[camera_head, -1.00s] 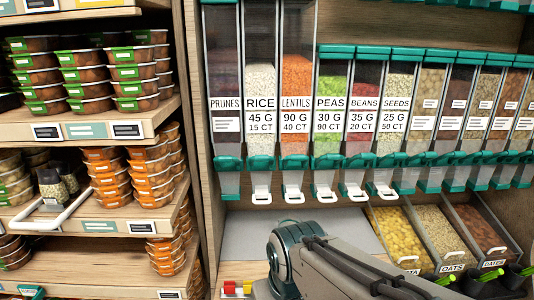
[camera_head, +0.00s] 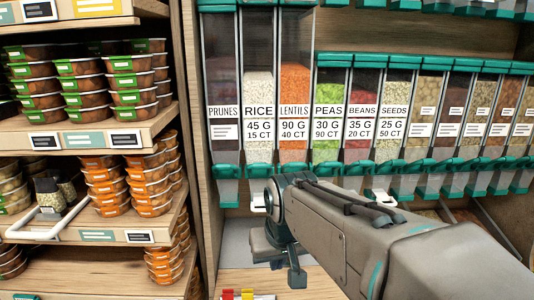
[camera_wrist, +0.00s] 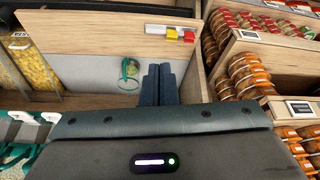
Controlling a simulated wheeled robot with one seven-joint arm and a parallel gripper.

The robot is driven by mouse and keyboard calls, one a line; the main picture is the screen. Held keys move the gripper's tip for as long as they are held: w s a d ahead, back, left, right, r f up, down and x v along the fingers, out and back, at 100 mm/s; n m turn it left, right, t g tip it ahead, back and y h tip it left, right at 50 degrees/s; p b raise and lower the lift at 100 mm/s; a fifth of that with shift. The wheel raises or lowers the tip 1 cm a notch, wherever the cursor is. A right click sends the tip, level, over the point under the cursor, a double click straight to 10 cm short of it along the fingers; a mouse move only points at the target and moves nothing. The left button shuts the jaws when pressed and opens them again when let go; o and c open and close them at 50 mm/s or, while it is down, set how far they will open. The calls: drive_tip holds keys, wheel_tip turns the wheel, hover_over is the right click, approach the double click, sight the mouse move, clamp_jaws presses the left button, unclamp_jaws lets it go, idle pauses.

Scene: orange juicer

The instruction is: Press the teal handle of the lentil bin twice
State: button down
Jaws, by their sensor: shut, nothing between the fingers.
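The lentil bin (camera_head: 294,85) is a clear upright dispenser with orange lentils and a "LENTILS 90 G 40 CT" label, between rice and peas. A little of its teal handle (camera_head: 293,167) shows; my arm hides the rest and its white tab. My gripper (camera_head: 296,279) hangs below and in front of the handle row, apart from the lentil handle. In the wrist view its two dark fingers (camera_wrist: 158,72) are together with nothing between them.
Rice (camera_head: 259,100) and peas (camera_head: 327,115) bins flank the lentils closely. A wooden divider (camera_head: 194,130) and shelves of packed tubs are on the left. A small teal-rimmed item (camera_wrist: 129,70) and red and yellow blocks (camera_wrist: 180,35) lie near the fingers in the wrist view.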

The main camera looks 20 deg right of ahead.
drive_tip(key=w+d+r+m+t+h+p, duration=0.1)
drive_tip(key=w+d+r+t, duration=0.1)
drive_tip(key=w+d+r, duration=0.5)
drive_tip(key=w+d+r+m+t+h, duration=0.1)
drive_tip(key=w+d+r+t, duration=0.1)
drive_tip(key=w+d+r, duration=0.5)
drive_tip(key=w+r, duration=0.6)
drive_tip(key=w, duration=0.2)
drive_tip(key=shift+w+d+r+p, duration=0.15)
drive_tip(key=shift+w+r+p, duration=0.1)
drive_tip(key=shift+r+p, duration=0.15)
drive_tip(key=p, duration=0.1)
hover_over(296, 164)
drive_tip(key=w, duration=0.2)
drive_tip(key=f, duration=0.7)
drive_tip(key=shift+w+d+f, duration=0.2)
drive_tip(key=shift+s+a+f, duration=0.2)
drive_tip(key=shift+s+f, duration=0.65)
drive_tip(key=shift+f, duration=0.25)
drive_tip(key=shift+s+f, duration=0.15)
drive_tip(key=shift+f, duration=0.35)
drive_tip(key=shift+s+a, duration=0.1)
drive_tip(key=shift+f, duration=0.2)
